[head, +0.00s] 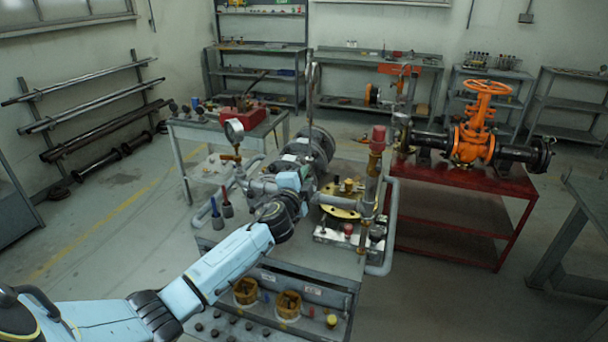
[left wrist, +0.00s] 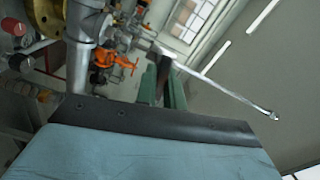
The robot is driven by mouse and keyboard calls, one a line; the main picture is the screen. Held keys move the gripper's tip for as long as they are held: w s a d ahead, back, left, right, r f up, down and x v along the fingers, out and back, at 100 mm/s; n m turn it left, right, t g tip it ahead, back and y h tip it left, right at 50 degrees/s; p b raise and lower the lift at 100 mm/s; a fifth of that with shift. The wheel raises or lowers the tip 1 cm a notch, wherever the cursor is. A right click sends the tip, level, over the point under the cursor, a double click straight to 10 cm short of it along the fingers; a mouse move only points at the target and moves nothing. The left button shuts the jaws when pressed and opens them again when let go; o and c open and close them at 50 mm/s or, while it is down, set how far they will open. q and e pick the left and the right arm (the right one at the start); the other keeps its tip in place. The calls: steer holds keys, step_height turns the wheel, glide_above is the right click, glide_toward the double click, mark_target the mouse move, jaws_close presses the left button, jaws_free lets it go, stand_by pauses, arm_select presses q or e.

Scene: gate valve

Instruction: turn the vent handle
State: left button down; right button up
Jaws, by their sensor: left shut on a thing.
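My left arm reaches in from the lower left to the pipe assembly on the grey bench. My left gripper (head: 305,168) is at the middle of the piping, its fingertips largely hidden by my wrist and the pipes. A tall upright steel rod (head: 312,95) above the pipes in the head view looks like this same handle. My right gripper is out of view.
A pressure gauge (head: 234,130) stands left of the gripper, and a brass pipe with a red cap (head: 377,140) stands right. An orange gate valve (head: 475,135) sits on a red table (head: 470,178) further right.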

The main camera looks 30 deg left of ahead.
arm_select(q)
steer(key=shift+m, duration=1.3)
steer(key=shift+f+m, duration=0.1)
steer(key=shift+m, duration=0.2)
steer(key=c, duration=1.5)
jaws_free()
steer(key=v, duration=1.3)
steer(key=shift+s, duration=0.25)
steer(key=shift+f, duration=0.1)
